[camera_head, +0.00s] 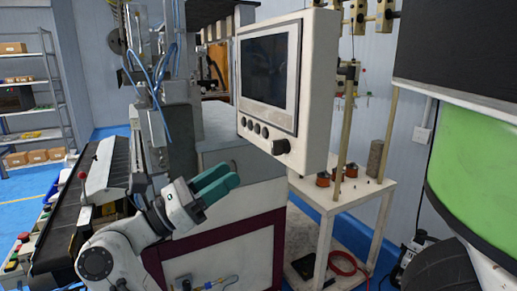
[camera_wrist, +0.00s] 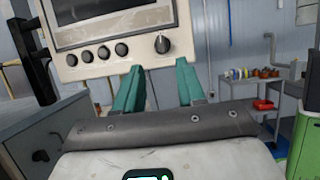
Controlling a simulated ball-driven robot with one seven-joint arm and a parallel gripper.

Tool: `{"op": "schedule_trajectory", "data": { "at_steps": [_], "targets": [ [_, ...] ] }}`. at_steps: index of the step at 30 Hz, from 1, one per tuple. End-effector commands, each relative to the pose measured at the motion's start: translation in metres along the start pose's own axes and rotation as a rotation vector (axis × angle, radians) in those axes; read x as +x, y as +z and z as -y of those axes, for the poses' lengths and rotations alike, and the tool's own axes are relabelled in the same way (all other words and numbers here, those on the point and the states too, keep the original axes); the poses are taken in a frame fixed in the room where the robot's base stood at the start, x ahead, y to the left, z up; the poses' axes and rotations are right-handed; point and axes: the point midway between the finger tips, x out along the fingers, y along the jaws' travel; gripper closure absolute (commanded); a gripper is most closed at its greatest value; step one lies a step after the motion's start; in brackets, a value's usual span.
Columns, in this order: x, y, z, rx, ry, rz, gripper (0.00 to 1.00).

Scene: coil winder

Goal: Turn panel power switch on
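The white control panel (camera_head: 313,110) with a dark screen (camera_head: 268,66) hangs at the centre of the head view. Along its lower edge are several small black buttons (camera_head: 253,127) and a black rotary switch (camera_head: 281,146) at the right. In the wrist view the panel (camera_wrist: 140,52) fills the top, with the rotary switch (camera_wrist: 162,44) right of the buttons (camera_wrist: 103,52). My gripper (camera_head: 226,178) has teal fingers and is below and left of the switch in the head view. In the wrist view its fingers (camera_wrist: 158,80) stand apart, empty, with the switch above the gap between them.
A coil winder with a conveyor (camera_head: 75,205) stands at the left. A white table (camera_head: 345,195) with small parts stands behind the panel at the right. A green and black rounded object (camera_head: 470,155) fills the right edge. A grey cabinet (camera_wrist: 35,135) is at the wrist view's left.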

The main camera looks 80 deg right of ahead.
Motion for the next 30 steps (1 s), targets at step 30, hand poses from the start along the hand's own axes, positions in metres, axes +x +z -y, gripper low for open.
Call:
{"op": "schedule_trajectory", "data": {
  "at_steps": [30],
  "targets": [
    [0.108, -0.002, 0.001, 0.001, -0.005, -0.009, 0.61]
  ]
}}
